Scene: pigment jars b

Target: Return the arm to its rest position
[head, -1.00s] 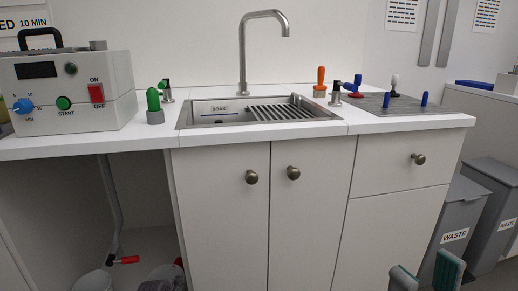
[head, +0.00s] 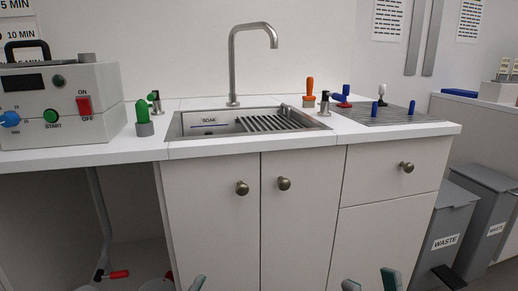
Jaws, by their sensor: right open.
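My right gripper (head: 371,284) shows only its two fingertips at the bottom edge of the head view, in front of the cabinet (head: 392,240). They stand apart with nothing between them, so it is open and empty. A grey-green tip of my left gripper (head: 197,283) shows at the bottom edge, left of the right gripper. The rest of it is out of frame, so I cannot tell its opening. Both arms are hidden below the frame.
The counter (head: 105,153) holds a machine (head: 60,100) at left, a sink (head: 178,124) with a tap (head: 234,65), and a grey mat (head: 390,117) with small coloured-handled items. Waste bins (head: 449,222) stand at right. Floor clearance is not visible.

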